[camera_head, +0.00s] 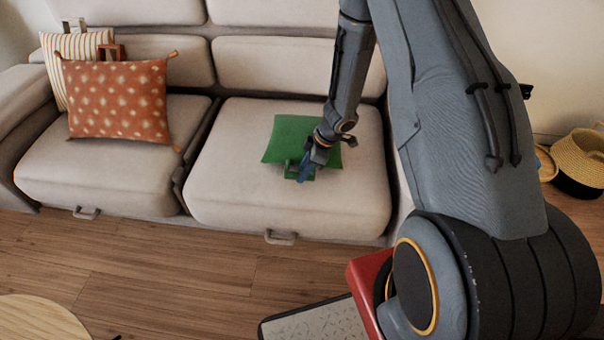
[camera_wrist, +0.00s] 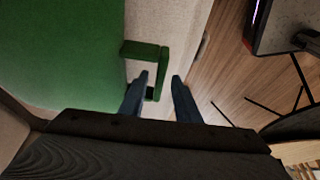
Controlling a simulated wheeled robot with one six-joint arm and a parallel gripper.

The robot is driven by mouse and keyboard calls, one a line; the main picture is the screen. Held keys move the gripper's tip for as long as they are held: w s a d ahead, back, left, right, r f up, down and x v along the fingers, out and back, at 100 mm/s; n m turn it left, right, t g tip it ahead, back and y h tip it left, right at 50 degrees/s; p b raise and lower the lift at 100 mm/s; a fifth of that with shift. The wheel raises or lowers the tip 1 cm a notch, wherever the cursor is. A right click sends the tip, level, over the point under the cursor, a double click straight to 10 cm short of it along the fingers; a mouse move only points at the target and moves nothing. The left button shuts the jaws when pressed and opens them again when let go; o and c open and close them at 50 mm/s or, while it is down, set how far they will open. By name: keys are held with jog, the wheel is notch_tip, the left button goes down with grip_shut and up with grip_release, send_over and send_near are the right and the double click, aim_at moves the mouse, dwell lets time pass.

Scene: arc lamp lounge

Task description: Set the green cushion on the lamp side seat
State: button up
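The green cushion (camera_head: 287,135) lies on the right seat (camera_head: 240,190) of the beige sofa, near the middle of that seat. It also fills the upper left of the wrist view (camera_wrist: 60,55). A green loop handle (camera_wrist: 148,50) sticks out from its near edge. My gripper (camera_head: 303,172) is at this handle, over the cushion's near edge. In the wrist view my gripper (camera_wrist: 160,75) has its two blue fingers apart, with part of the handle showing between them. I cannot tell whether a finger touches it. No lamp is in view.
On the left seat (camera_head: 100,175) stand an orange dotted cushion (camera_head: 120,98) and a striped cushion (camera_head: 78,48) behind it. Handles project from the sofa's front. A round wooden table (camera_head: 35,320) is at lower left. A woven basket (camera_head: 580,155) stands at right.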

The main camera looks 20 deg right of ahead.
jog(key=s+d+r+m+t+h+p, duration=0.1)
jog(key=d+r+m+h, duration=0.4)
jog(key=r, duration=0.8)
jog(key=s+d+r+m+t+h, duration=0.1)
jog(key=d+r+m+t, duration=0.15)
jog(key=d+r, duration=0.75)
jog(key=s+a+r+m+g+y, duration=0.1)
jog(key=s+a+r+m, duration=0.3)
jog(key=s, duration=0.7)
jog(key=s+a+r+m+g+y, duration=0.1)
jog(key=s+a+r+m+g, duration=0.3)
jog(key=s, duration=0.7)
jog(key=shift+s+a+r, duration=0.25)
jog(key=shift+a+r, duration=0.35)
jog(key=shift+a, duration=0.25)
jog(key=shift+n, duration=0.85)
jog(key=a+r+p, duration=0.2)
jog(key=a+p, duration=0.1)
jog(key=a+r+p, duration=0.1)
jog(key=a+p, duration=0.1)
